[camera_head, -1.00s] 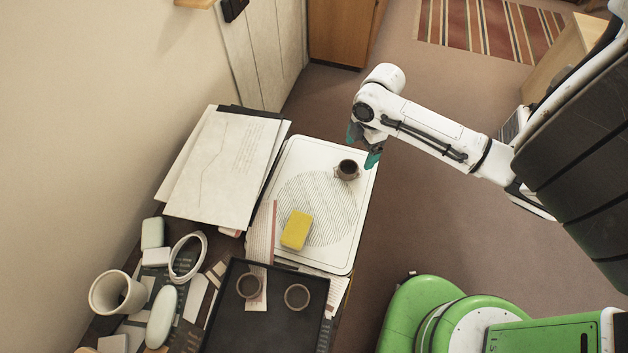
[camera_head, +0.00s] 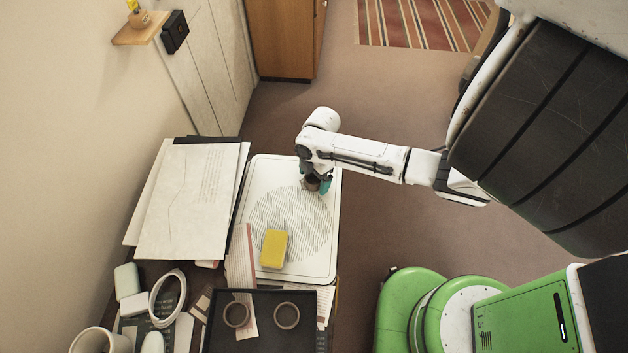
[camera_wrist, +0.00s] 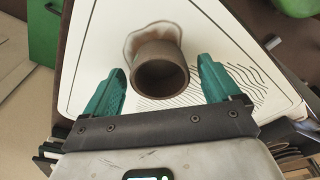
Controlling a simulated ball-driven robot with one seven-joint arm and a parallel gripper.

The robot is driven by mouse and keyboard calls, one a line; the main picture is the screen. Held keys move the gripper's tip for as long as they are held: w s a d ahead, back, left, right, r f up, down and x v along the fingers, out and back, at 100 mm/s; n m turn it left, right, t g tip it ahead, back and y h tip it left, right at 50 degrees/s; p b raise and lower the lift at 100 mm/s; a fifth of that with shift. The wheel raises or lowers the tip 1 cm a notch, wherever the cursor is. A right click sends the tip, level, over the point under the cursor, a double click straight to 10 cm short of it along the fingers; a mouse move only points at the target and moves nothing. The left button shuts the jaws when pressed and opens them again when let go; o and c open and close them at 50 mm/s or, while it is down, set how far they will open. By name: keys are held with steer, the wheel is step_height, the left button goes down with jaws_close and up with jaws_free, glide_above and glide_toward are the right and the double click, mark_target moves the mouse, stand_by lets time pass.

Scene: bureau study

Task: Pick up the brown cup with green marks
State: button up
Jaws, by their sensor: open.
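A brown cup (camera_wrist: 160,72) stands on the white board (camera_wrist: 100,30), seen from above in the wrist view. It lies between the two teal fingers of my gripper (camera_wrist: 161,88), with a gap on each side, so my gripper is open around or just above it. In the head view my gripper (camera_head: 318,185) is over the board's upper right part and mostly hides the cup (camera_head: 311,184).
A yellow sponge (camera_head: 274,248) lies on the board. A dark tray (camera_head: 262,338) with two brown round cups stands in front. Papers (camera_head: 190,200) lie to the left. A mirror-like white ring (camera_head: 168,298) and other small items crowd the lower left.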

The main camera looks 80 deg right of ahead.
steer(key=shift+f, duration=0.25)
steer(key=shift+c, duration=0.5)
steer(key=c, duration=1)
steer(key=shift+r, duration=0.1)
